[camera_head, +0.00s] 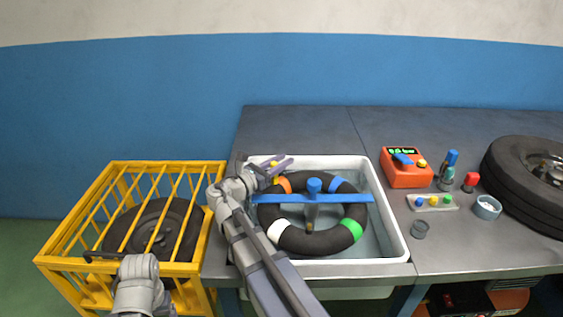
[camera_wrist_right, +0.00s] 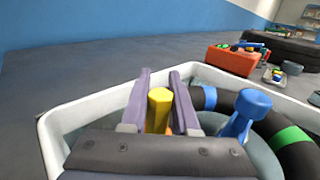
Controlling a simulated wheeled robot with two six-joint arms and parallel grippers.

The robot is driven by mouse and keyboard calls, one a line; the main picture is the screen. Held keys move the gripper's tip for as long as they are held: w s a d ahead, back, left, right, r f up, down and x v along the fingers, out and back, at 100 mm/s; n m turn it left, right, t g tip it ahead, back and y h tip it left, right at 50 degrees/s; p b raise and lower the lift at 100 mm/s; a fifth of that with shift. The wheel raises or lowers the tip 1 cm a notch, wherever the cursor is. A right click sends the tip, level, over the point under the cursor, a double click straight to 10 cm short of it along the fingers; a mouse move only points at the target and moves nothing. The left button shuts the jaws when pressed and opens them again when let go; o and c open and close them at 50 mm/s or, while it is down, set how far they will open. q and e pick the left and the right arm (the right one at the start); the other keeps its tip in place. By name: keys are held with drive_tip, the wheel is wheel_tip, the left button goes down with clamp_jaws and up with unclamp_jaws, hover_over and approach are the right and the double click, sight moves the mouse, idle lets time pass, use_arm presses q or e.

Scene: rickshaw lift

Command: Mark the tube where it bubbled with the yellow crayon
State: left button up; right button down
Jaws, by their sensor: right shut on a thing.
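The black tube (camera_head: 330,240) lies in a white tub (camera_head: 398,238) of water, beneath a blue bar with a blue knob (camera_head: 314,186). It carries orange, blue, green and white bands; the orange band (camera_head: 285,184) is at its upper left. My right gripper (camera_head: 280,165) is over the tub's back left part, close to the orange band. It is shut on the yellow crayon (camera_wrist_right: 159,108), which stands between its fingers in the right wrist view. Whether the crayon touches the tube is hidden. My left arm shows at the lower left, but its gripper does not.
A yellow cage (camera_head: 66,259) holding a tyre stands left of the bench. Right of the tub are a red gauge box (camera_head: 406,170), a small tray of coloured pegs (camera_head: 432,207), cups, a bottle and a large wheel (camera_head: 515,185). The bench behind the tub is clear.

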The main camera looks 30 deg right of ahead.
drive_tip(key=shift+f+b, duration=0.4)
idle(0.4)
drive_tip(key=shift+a, duration=0.15)
drive_tip(key=shift+s+a, duration=0.25)
drive_tip(key=shift+a, duration=0.05)
drive_tip(key=shift+w+d, duration=0.1)
drive_tip(key=shift+d, duration=0.05)
idle(0.4)
drive_tip(key=shift+w+x, duration=0.2)
drive_tip(key=shift+x, duration=0.65)
drive_tip(key=shift+f, duration=0.1)
drive_tip(key=shift+s+v, duration=0.25)
drive_tip(key=shift+v, duration=0.8)
drive_tip(key=shift+w+d, duration=0.1)
drive_tip(key=shift+d, duration=0.15)
